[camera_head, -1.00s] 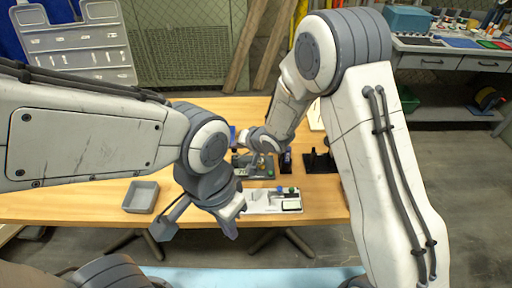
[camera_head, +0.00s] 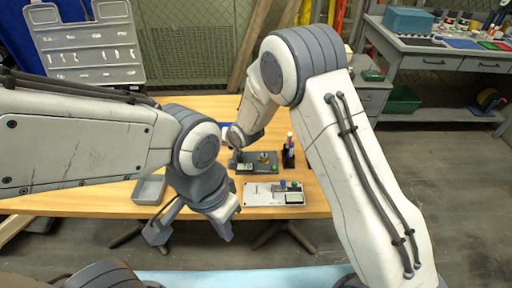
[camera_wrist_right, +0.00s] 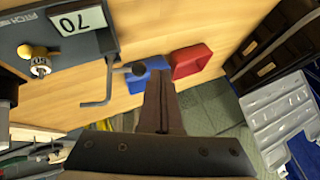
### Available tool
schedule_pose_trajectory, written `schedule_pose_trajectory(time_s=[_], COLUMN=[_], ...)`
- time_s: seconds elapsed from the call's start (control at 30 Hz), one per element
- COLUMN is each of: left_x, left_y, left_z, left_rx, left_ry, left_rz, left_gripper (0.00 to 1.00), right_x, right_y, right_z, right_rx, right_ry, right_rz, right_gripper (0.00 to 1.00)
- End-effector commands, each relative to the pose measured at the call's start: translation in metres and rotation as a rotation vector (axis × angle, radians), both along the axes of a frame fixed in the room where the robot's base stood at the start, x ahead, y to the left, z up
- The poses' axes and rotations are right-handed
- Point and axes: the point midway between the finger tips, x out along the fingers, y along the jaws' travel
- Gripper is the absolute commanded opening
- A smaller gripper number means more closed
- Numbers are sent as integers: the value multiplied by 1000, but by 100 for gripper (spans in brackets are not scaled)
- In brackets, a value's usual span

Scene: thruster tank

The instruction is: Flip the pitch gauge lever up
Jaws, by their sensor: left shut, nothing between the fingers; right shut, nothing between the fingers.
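The pitch gauge is a dark box (camera_head: 262,158) on the wooden table in the head view. The right wrist view shows its grey face (camera_wrist_right: 62,55), with a display reading 70 and a yellow knob (camera_wrist_right: 38,60). A bent grey lever (camera_wrist_right: 108,85) with a rounded end stands out from its side. My right gripper (camera_wrist_right: 158,78) is shut and empty, its fingertips close beside the lever's rounded end; whether they touch I cannot tell. In the head view its fingers are largely hidden by my arm. My left gripper (camera_head: 227,232) is shut and empty at the table's front edge.
A white panel (camera_head: 262,196) lies in front of the gauge. A black holder (camera_head: 288,156) stands right of it, and a grey tray (camera_head: 150,190) sits left. Red (camera_wrist_right: 192,60) and blue (camera_wrist_right: 138,82) objects lie beyond the lever in the right wrist view.

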Motion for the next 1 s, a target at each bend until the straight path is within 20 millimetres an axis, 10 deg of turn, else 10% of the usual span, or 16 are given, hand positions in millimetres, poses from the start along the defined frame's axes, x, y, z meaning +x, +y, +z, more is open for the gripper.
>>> schedule_pose_trajectory(time_s=[1.0], left_x=[0], left_y=[0], left_z=[-5], left_rx=[0], left_ry=[0], left_rz=[0], left_gripper=[0], right_x=[0], right_y=[11], right_z=[-5], right_rx=[1], right_ry=[-1], right_rz=[4], right_gripper=[0])
